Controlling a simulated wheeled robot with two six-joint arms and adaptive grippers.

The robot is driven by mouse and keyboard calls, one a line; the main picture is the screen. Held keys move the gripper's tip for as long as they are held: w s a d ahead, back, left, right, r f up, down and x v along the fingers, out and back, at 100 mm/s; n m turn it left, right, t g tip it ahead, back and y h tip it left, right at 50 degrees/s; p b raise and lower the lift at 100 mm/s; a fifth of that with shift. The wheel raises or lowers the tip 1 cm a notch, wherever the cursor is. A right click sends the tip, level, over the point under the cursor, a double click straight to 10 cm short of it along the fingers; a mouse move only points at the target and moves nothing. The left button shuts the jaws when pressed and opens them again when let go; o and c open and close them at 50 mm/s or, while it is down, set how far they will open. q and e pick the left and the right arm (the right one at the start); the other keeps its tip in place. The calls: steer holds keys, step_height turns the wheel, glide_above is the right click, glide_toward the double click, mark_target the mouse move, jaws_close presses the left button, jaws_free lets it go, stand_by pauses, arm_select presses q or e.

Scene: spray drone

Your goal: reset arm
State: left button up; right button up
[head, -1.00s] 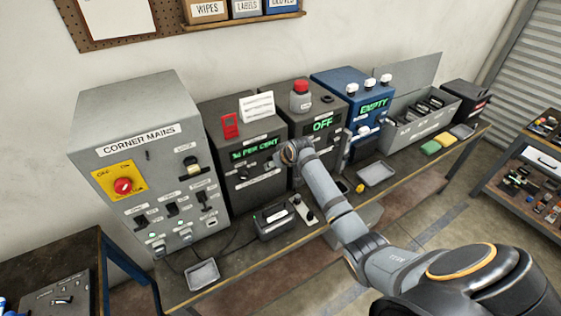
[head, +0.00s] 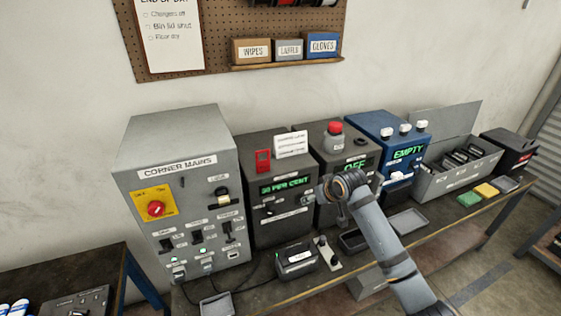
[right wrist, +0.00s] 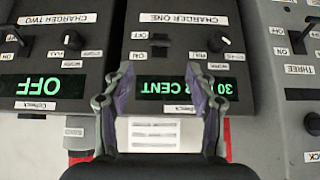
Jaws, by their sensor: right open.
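My right arm comes in from the lower right in the head view, with my right gripper (head: 343,188) in front of the dark charger boxes. In the right wrist view my right gripper (right wrist: 160,72) is open, with nothing between its fingers. Charger one (head: 283,225) shows "30 PER CENT" in green; its face also shows upside down behind the fingers in the wrist view (right wrist: 185,50). Charger two (right wrist: 45,55) beside it reads "OFF". Any contact between fingers and charger cannot be told. My left gripper is not in view.
The grey Corner Mains cabinet (head: 180,165) stands left of the chargers. A blue unit (head: 385,135) reading "EMPTY" and an open grey bin (head: 440,182) stand to the right. Small trays (head: 408,221) and a black device (head: 297,259) lie along the bench front.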

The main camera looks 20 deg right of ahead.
steer(key=s+a+f+g, duration=0.1)
steer(key=s+a+f, duration=0.25)
steer(key=s, duration=0.25)
steer(key=s+a+f+g, duration=0.1)
steer(key=s+a+f, duration=0.1)
steer(key=s+f, duration=0.4)
steer(key=s+a+g+h, duration=0.1)
steer(key=s+a+g, duration=0.1)
steer(key=s, duration=1.5)
step_height(320, 180, down, 33)
steer(key=s+d+g+b, duration=0.1)
steer(key=s+d+b, duration=0.1)
steer(key=b, duration=0.5)
steer(key=s+f+b, duration=0.2)
steer(key=s+f, duration=0.7)
steer(key=f, duration=0.2)
steer(key=s+d+f+g+b, duration=0.1)
steer(key=s+f+b, duration=0.2)
steer(key=s+f, duration=0.6)
step_height(320, 180, down, 3)
steer(key=shift+s+d+g+b, duration=0.2)
steer(key=shift+d+g+b, duration=0.05)
steer(key=shift+g+b, duration=0.1)
